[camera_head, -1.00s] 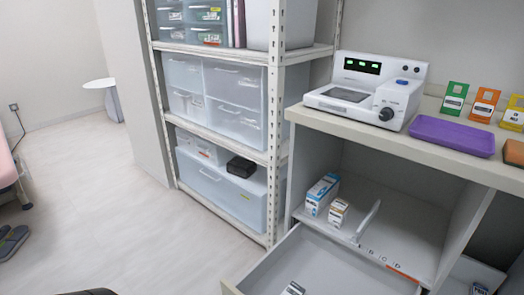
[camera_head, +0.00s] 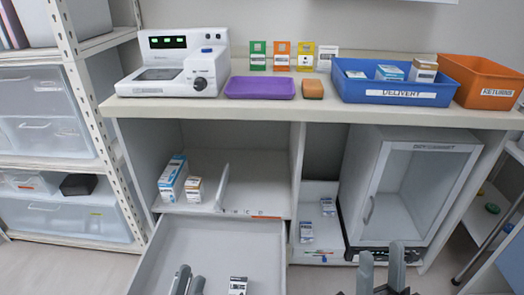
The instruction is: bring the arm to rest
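My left gripper (camera_head: 190,273) shows at the bottom edge, in front of the open drawer (camera_head: 172,248). Its two fingertips stand a little apart with nothing seen between them. My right gripper (camera_head: 381,258) is at the bottom right, in front of the small glass-door cabinet (camera_head: 462,190). Its fingers are upright, apart and empty. Most of both arms is out of the picture. A small white box with a dark label (camera_head: 238,286) lies in the drawer, right of my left gripper and apart from it.
The counter (camera_head: 270,112) holds a white device (camera_head: 175,62), a purple tray (camera_head: 260,88), colored cards, a blue DELIVERY tray (camera_head: 392,97) with boxes and an orange RETURNS bin (camera_head: 485,82). Boxes (camera_head: 173,178) stand on the shelf below. A shelving rack (camera_head: 92,105) is at left.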

